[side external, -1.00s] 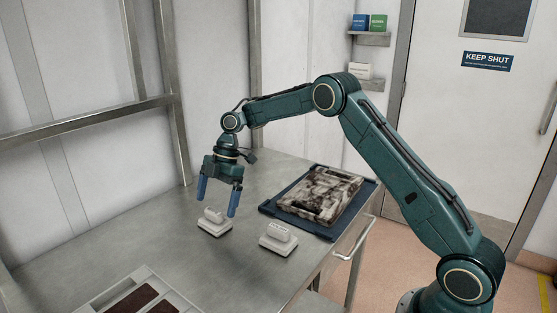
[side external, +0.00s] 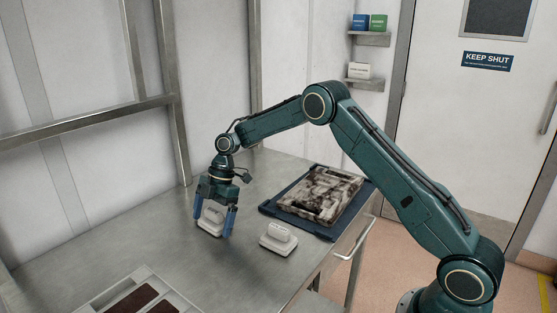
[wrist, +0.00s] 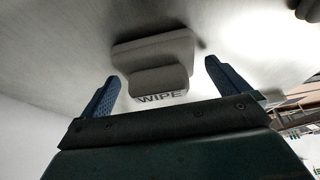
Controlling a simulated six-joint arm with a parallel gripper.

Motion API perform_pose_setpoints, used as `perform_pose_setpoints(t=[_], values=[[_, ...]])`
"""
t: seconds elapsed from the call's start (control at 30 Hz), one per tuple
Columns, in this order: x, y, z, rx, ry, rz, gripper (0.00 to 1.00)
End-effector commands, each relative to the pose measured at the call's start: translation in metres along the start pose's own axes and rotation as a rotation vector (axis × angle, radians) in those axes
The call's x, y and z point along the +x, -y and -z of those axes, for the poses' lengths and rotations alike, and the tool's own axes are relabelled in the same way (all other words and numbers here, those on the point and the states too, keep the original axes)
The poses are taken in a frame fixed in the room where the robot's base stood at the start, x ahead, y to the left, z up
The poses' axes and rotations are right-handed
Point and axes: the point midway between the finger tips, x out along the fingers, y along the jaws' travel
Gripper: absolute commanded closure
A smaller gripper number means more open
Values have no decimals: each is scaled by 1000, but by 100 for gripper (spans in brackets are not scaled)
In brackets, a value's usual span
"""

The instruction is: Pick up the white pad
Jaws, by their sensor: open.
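Two white pads with raised grips stand on the metal table. The left white pad (side external: 211,222) is between the blue fingers of my gripper (side external: 213,226). My gripper is open and points down, with its fingers low on either side of this pad's grip. In the wrist view the same pad (wrist: 153,50) shows between the fingertips, with "WIPE" lettered on its grip. I cannot tell whether a finger touches it. The other white pad (side external: 279,239) stands apart to the right, outside the fingers.
A dirty, dark-streaked mould block (side external: 322,193) lies on a dark blue mat (side external: 275,209) to the right. A light tray (side external: 163,290) with dark reddish-brown inserts is at the front left. The table (side external: 120,240) is bare left of my gripper.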

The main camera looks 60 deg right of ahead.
Motion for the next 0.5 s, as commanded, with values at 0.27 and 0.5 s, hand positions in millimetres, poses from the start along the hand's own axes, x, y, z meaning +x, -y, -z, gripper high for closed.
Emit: perform_pose_setpoints(t=[0.27,0.5], values=[[0,0,0,1,0,0,0],[0,0,0,1,0,0,24]])
